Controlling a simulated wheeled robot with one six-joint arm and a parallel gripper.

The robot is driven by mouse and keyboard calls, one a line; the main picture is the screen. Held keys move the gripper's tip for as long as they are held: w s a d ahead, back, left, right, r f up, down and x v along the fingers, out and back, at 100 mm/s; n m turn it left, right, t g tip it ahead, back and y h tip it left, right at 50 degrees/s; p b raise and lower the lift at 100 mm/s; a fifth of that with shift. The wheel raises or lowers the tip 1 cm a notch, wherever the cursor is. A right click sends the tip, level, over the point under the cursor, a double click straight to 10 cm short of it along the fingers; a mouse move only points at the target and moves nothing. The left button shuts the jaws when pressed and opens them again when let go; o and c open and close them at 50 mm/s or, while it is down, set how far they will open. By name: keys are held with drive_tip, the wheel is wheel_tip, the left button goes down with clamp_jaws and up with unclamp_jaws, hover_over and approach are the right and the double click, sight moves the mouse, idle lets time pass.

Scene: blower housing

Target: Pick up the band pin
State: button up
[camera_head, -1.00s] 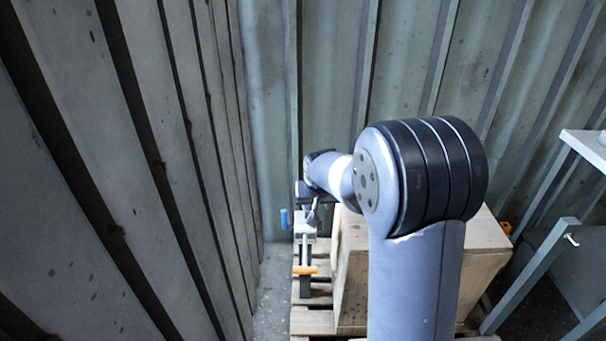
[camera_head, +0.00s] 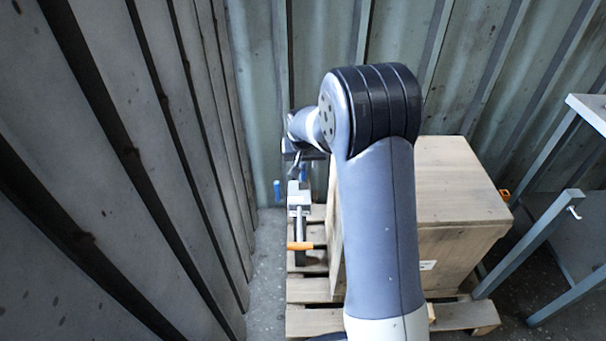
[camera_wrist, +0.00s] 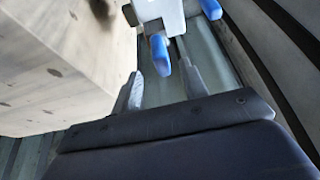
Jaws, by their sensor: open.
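No part is clearly recognisable as the band pin. A blue-ended piece (camera_wrist: 160,55) shows between the two fingers of my gripper (camera_wrist: 160,82) in the wrist view, beside a pale grey block (camera_wrist: 158,8). A second blue end (camera_wrist: 211,9) is to its right. My gripper is open; I cannot tell how far the blue piece is from the fingers. In the head view my gripper (camera_head: 294,171) is just behind the grey block (camera_head: 299,194), partly hidden. Blue pieces stand to its left (camera_head: 277,190) and right (camera_head: 303,172).
The block tops a grey post with an orange bar (camera_head: 300,246), over a wooden pallet (camera_head: 312,322). A large wooden crate (camera_head: 462,190) stands close on the right. A corrugated wall (camera_head: 150,150) runs along the left, with a strip of floor between. A grey metal frame (camera_head: 535,255) is far right.

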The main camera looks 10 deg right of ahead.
sight(303, 167)
drive_tip(key=x, duration=0.4)
drive_tip(key=shift+a+f+b, duration=0.15)
drive_tip(key=shift+f+b, duration=0.1)
drive_tip(key=shift+b, duration=0.15)
drive_tip(key=shift+c, duration=0.2)
clamp_jaws()
